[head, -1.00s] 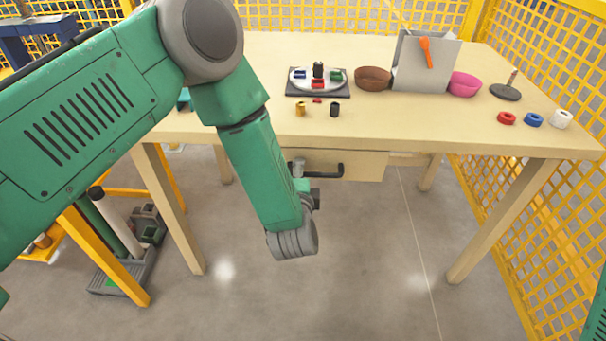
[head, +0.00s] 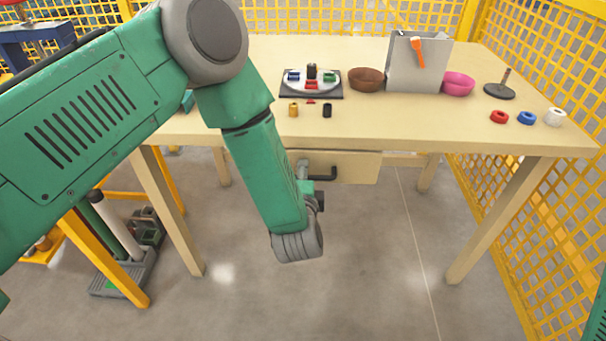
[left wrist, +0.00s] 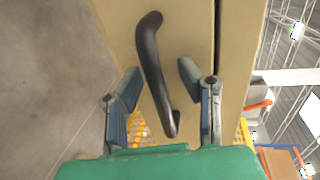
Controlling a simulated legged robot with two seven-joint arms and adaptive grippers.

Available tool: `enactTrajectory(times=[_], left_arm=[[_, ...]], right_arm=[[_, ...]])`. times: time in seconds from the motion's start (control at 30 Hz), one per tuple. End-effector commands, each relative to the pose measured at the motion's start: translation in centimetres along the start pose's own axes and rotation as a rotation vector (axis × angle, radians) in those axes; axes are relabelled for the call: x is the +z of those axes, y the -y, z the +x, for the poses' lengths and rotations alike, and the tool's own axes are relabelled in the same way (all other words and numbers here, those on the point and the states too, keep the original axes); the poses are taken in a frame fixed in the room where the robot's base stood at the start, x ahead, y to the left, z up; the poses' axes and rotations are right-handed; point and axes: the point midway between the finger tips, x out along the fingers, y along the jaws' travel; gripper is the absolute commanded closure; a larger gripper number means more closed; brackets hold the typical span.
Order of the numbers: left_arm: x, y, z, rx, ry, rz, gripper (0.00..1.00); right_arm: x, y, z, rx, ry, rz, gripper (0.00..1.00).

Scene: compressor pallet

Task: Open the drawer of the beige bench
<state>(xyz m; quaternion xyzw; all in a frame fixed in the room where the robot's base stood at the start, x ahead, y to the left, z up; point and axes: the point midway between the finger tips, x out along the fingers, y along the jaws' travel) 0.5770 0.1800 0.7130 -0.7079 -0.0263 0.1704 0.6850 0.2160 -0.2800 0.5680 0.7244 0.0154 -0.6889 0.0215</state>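The beige bench (head: 420,128) stands ahead, and its drawer (head: 358,168) hangs under the top and looks shut. The drawer's black bar handle (head: 326,174) is partly hidden behind my left arm in the head view. My left gripper (head: 306,172) is at the handle's left part, mostly covered by the arm. In the left wrist view my left gripper (left wrist: 160,88) is open, with one finger on each side of the handle (left wrist: 152,62). A gap shows between the handle and each finger. My right gripper is not in view.
Yellow mesh fencing (head: 560,190) stands at the right. The floor under the bench is clear.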

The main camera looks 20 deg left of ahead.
Motion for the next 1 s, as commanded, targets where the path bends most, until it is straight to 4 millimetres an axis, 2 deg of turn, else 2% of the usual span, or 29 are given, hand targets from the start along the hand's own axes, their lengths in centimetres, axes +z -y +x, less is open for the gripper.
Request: enactTrajectory(times=[0.23, 0.37, 0.8, 1.0], left_arm=[[0.0, -0.1, -0.1, 0.001, -0.001, -0.001, 0.68], [0.0, -0.1, -1.0, 0.004, -0.003, 0.000, 0.68], [-0.4, -0.1, -9.7, 0.002, -0.005, 0.004, 0.68], [-0.4, -0.2, -11.7, 0.002, -0.002, 0.003, 0.68]], right_arm=[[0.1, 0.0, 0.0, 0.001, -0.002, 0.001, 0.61], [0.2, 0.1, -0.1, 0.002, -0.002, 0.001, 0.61], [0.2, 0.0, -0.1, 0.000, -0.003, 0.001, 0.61], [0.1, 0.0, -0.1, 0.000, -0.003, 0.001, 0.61]])
